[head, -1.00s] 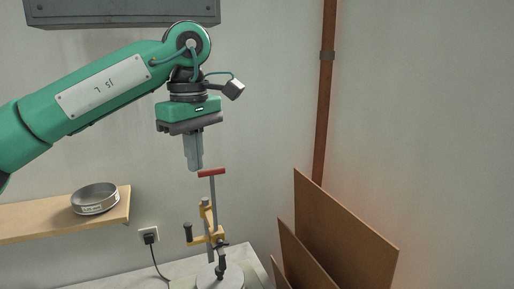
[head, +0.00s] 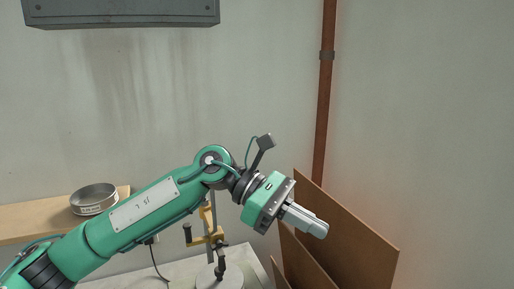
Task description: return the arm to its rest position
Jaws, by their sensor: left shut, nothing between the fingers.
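My left arm comes in from the lower left in the head view, and its green forearm slants up to the right. My left gripper (head: 318,229) is shut with nothing between its fingers. It points right and slightly down, in front of the leaning brown boards. My right gripper is not in view.
Brown boards (head: 345,225) lean against the wall at right. A wooden shelf (head: 38,217) at left holds a round metal sieve (head: 94,199). A grey cabinet (head: 120,12) hangs above. A rusty pipe (head: 324,110) runs down the wall. The upper middle is free.

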